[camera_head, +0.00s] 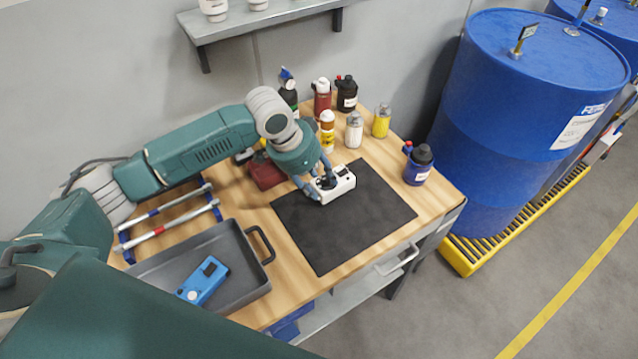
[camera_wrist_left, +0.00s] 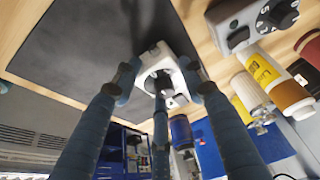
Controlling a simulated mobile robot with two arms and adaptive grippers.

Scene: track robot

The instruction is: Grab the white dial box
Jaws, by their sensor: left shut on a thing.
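The white dial box (camera_head: 344,181) with a black dial is at the back part of the dark mat (camera_head: 345,225) on the wooden workbench. My left gripper (camera_head: 318,187) is shut on it, with blue-grey fingers around its left part. In the left wrist view, the fingers of my gripper (camera_wrist_left: 160,82) close around the white box (camera_wrist_left: 153,57) and its dark dial. The fingers hide part of the box. I cannot tell whether it touches the mat or is slightly raised. My right gripper is not in view.
Several bottles and spray cans (camera_head: 354,131) stand along the bench's back edge. A dark blue bottle (camera_head: 418,165) stands at the right. A grey tray (camera_head: 152,276) holds a blue device (camera_head: 203,281). A grey dial box (camera_wrist_left: 231,12) shows in the wrist view. The mat's front is clear.

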